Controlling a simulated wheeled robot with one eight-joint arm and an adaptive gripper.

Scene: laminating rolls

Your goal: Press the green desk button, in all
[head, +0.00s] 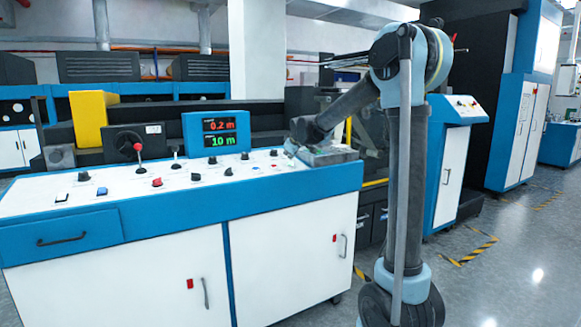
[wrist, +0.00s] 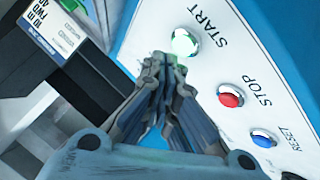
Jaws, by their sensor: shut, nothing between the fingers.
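In the wrist view, a round, pale green button (wrist: 185,43) with a metal rim sits on a white panel, labelled START. My gripper (wrist: 164,62) has its fingers together, with nothing between them. In that picture the fingertips are just left of and below the green button; I cannot tell whether they touch it. In the head view, my gripper (head: 292,148) is low over the right part of the white-topped control desk (head: 110,190).
Beside START in the wrist view are a red STOP button (wrist: 230,97) and a blue RESET button (wrist: 264,138). In the head view, a display (head: 216,131) reading 0.2 m and 10 m and a red-knobbed lever (head: 138,148) stand on the desk. Several knobs lie between.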

